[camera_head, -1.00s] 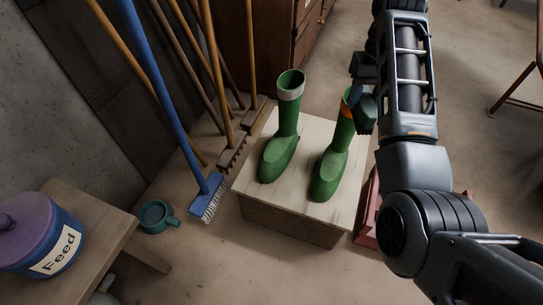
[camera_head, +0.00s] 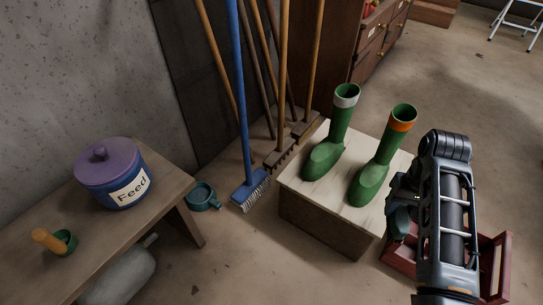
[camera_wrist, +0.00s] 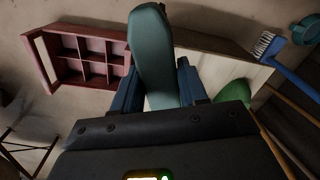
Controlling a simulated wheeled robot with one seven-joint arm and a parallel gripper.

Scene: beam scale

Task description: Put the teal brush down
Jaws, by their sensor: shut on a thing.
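My gripper (camera_head: 398,198) is at the right in the head view, beside the right end of the wooden box and near the red tray. It is shut on the teal brush (camera_head: 398,222), which is mostly hidden there by my gripper and arm. In the wrist view, the teal brush (camera_wrist: 152,45) stands out between the two blue-grey fingers of my gripper (camera_wrist: 158,85). Only its smooth, rounded teal part shows clearly. I cannot see bristles.
A pale-topped wooden box (camera_head: 318,198) bears two green boots (camera_head: 370,183). A red compartment tray (camera_wrist: 85,55) lies on the floor at right. A blue broom (camera_head: 243,120) and a teal mug (camera_head: 203,195) are left of the box. The wooden bench (camera_head: 110,240) holds a Feed tin (camera_head: 110,180).

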